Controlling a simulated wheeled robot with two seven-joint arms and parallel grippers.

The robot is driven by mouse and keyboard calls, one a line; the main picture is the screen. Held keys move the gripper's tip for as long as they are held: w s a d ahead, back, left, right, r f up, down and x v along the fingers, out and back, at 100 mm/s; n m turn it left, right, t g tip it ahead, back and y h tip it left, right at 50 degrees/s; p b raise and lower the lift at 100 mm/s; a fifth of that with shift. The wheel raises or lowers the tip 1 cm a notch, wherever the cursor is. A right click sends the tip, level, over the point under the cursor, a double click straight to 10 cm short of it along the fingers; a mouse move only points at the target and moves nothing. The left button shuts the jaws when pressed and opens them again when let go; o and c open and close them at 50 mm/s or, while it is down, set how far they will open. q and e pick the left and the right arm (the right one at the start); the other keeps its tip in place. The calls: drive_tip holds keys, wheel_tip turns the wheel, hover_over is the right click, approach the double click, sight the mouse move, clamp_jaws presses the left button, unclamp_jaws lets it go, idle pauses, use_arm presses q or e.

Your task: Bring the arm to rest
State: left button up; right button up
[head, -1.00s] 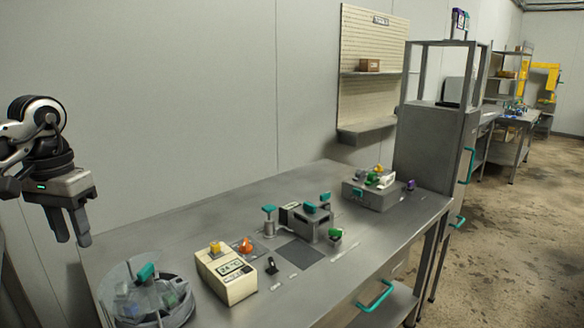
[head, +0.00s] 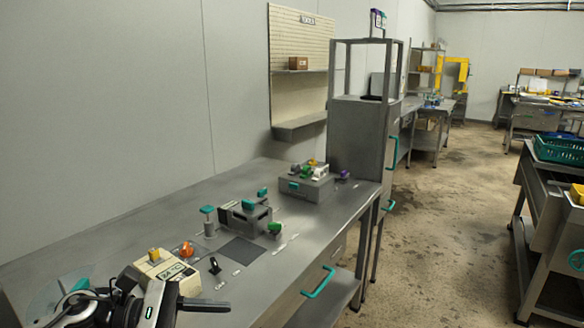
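My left arm is at the bottom left of the head view, in front of the near end of the steel bench (head: 110,240). Its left gripper (head: 205,305) points to the right, with a dark finger showing. The second finger cannot be made out, so its opening is unclear. I see nothing held in it. The arm hides part of the cream box with a display (head: 176,270) and most of the round clear-lidded device (head: 45,295). My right gripper is not in view.
On the bench stand a grey clamp-like device (head: 245,215), a teal-topped post (head: 209,222) and a grey box with coloured knobs (head: 306,187). A tall steel cabinet (head: 358,140) stands at the far end. Open floor (head: 440,230) lies right, before another workstation (head: 550,190).

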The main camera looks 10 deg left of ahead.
use_arm(q)
drive_tip(key=s+f+m+t+y, duration=0.2)
drive_tip(key=s+f+m+y, duration=0.2)
drive_tip(key=f+m, duration=0.2)
drive_tip(key=s+d+f+m+t+y, duration=0.1)
drive_tip(key=s+f+m+t+y, duration=0.1)
drive_tip(key=s+f+m+y, duration=0.2)
drive_tip(key=s+f+m+t+y, duration=0.2)
drive_tip(key=s+f+m+y, duration=0.2)
drive_tip(key=f+m, duration=0.6)
wheel_tip(320, 180, down, 3)
drive_tip(key=shift+s+d+f+y, duration=0.15)
drive_tip(key=shift+s+d+y, duration=0.2)
drive_tip(key=shift+s, duration=0.3)
